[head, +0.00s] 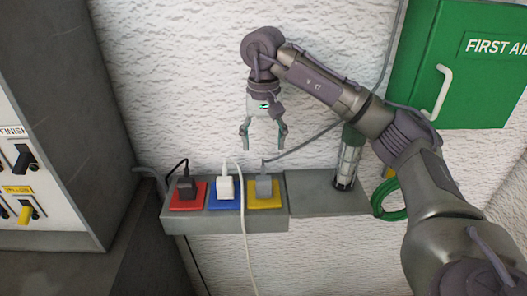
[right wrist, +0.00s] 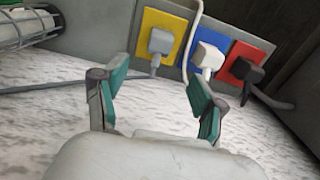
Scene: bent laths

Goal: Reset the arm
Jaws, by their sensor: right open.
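My right gripper (head: 264,143) hangs fingers down in front of the white textured wall, above the grey socket ledge. It is open and empty; its two teal fingers stand apart in the right wrist view (right wrist: 154,88). Below it, a grey plug (head: 264,187) sits on the yellow plate, apart from the fingers. The right arm reaches in from the lower right and bends over at the top. My left gripper shows in neither view.
A white plug (head: 225,188) sits on the blue plate and a black plug (head: 186,186) on the red plate, each with a cord. A caged lamp (head: 347,160) stands at the ledge's right. A green first aid cabinet (head: 455,90) and green coil (head: 388,203) are right; a switch panel (head: 50,215) is left.

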